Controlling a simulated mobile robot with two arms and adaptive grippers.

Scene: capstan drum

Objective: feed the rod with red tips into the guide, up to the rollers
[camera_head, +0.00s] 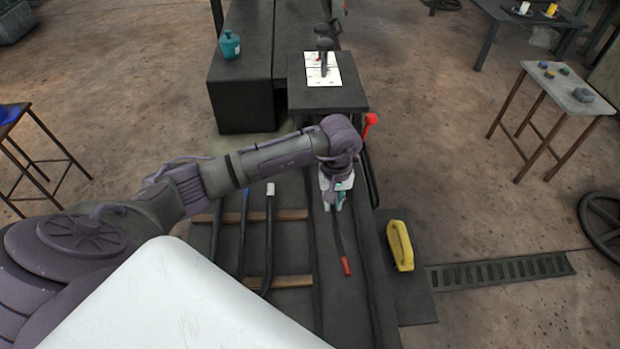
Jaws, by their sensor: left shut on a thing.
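The dark rod with red tips (339,236) slopes over the dark bench top, its near red end (346,266) toward me. Its far end is hidden by my left gripper and arm. My left gripper (336,207) points down and is shut on the rod toward its far part. The guide and rollers cannot be made out; my arm covers the area beyond the gripper. My right gripper is out of the picture.
A blue-tipped rod (244,225) and a white-tipped rod (269,230) lie on wooden strips (292,282) at left. A red-knobbed lever (370,120) stands behind my wrist. A yellow handled object (400,246) lies at right. A white plate (321,72) sits on a dark block beyond.

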